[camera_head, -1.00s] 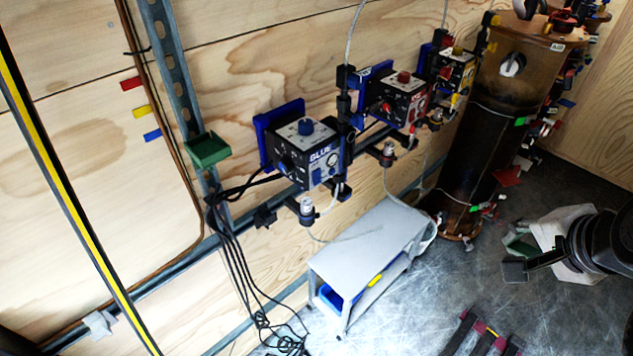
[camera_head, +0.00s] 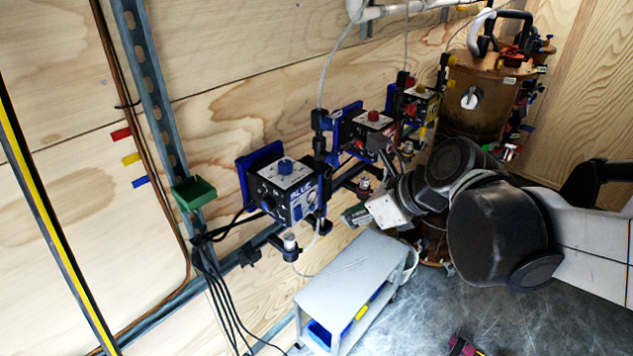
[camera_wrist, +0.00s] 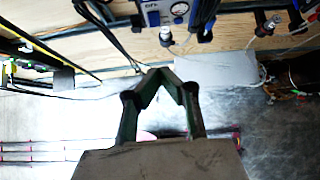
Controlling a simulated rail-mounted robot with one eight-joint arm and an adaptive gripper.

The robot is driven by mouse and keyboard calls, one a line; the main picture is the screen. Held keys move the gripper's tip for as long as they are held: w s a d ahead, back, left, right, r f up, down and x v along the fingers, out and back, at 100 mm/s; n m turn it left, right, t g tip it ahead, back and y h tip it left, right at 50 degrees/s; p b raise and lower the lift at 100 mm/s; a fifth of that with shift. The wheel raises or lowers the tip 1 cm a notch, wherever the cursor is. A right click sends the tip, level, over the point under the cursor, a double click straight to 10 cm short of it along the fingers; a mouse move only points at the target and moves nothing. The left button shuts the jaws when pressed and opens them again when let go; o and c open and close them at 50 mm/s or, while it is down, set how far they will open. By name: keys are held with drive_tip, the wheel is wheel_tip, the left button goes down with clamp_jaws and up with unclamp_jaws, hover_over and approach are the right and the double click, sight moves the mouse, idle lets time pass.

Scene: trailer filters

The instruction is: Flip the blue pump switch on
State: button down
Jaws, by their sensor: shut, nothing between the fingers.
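The blue pump (camera_head: 287,192) is a box with a blue knob on top and blue lettering on its front, fixed to the wooden wall by a blue bracket. In the wrist view only the lower part of its front (camera_wrist: 166,12) shows, at the top edge. I cannot make out the switch's position. My gripper (camera_head: 352,216) is in front of the wall, to the right of the blue pump and slightly below it, apart from it. In the wrist view my gripper (camera_wrist: 160,72) is shut and empty, its fingertips together below the pump.
A red-knobbed pump (camera_head: 368,133) and a yellow pump (camera_head: 421,105) are mounted farther right. A small white table (camera_head: 350,275) stands below. Black cables (camera_head: 215,285) hang at the left, under a green tray (camera_head: 194,193). A tall brown tank (camera_head: 470,105) stands behind my arm.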

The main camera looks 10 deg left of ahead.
sight(298, 213)
drive_tip(key=shift+a, duration=0.4)
drive_tip(key=shift+w+a+r+x, duration=0.15)
drive_tip(key=shift+a+r+x, duration=0.15)
drive_tip(key=shift+x, duration=1.85)
drive_tip(key=shift+w+a+r+x, duration=0.1)
drive_tip(key=shift+a+r+x, duration=0.2)
drive_tip(key=shift+x, duration=1.9)
drive_tip(key=shift+w+a+r+x, duration=0.15)
drive_tip(key=shift+a+r+x, duration=0.15)
drive_tip(key=shift+x, duration=1.85)
